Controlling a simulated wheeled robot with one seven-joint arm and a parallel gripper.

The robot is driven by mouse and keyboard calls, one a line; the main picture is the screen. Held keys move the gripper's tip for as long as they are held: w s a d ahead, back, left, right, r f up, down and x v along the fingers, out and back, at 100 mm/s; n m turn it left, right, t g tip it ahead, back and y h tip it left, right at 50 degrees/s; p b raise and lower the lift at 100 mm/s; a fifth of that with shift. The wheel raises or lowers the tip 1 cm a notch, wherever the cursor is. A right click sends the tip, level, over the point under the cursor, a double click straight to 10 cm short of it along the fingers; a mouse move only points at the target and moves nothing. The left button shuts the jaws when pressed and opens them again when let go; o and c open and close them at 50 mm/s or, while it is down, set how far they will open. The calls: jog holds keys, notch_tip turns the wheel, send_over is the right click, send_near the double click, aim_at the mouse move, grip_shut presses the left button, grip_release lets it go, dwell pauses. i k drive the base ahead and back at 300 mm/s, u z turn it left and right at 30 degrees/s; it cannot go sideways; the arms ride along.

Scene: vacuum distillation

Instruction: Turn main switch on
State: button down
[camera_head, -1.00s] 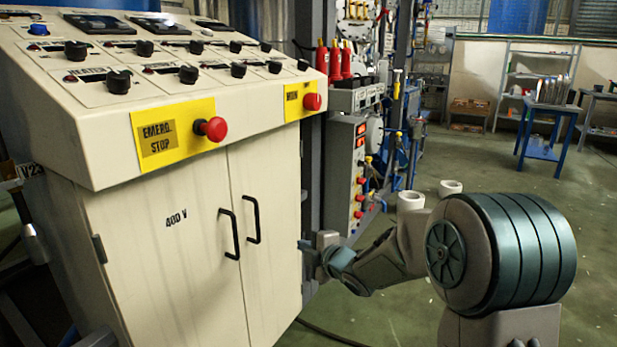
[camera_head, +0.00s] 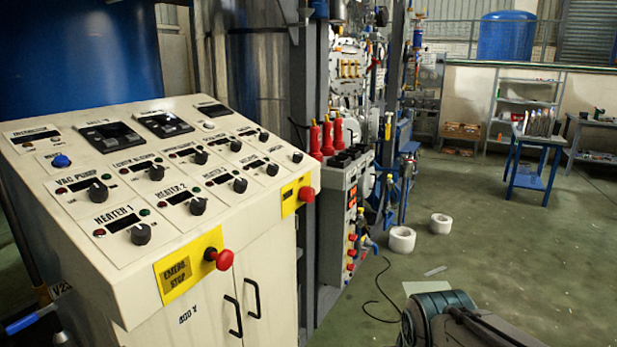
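The cream control console (camera_head: 130,285) stands at the left with a sloped panel of black knobs and small displays. On its front edge, at the right end, a red knob (camera_head: 306,194) sits on a yellow plate (camera_head: 291,197); this is likely the main switch, but its label is too small to read for sure. A second red button (camera_head: 219,259) sits on a yellow plate marked EMERG. STOP (camera_head: 174,275), nearer to me. Only a part of my arm shows at the bottom right, apart from the console. My gripper is out of view.
Black door handles (camera_head: 234,315) stick out below the red knobs. A grey rack with a smaller control box (camera_head: 345,205) stands just behind the console. Two white rings (camera_head: 401,239) and a black cable (camera_head: 375,300) lie on the green floor. The floor at the right is open.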

aim_at(307, 194)
jog(key=k, duration=0.45)
jog(key=z, duration=0.65)
jog(key=i, duration=1.4)
jog(key=u, duration=0.4)
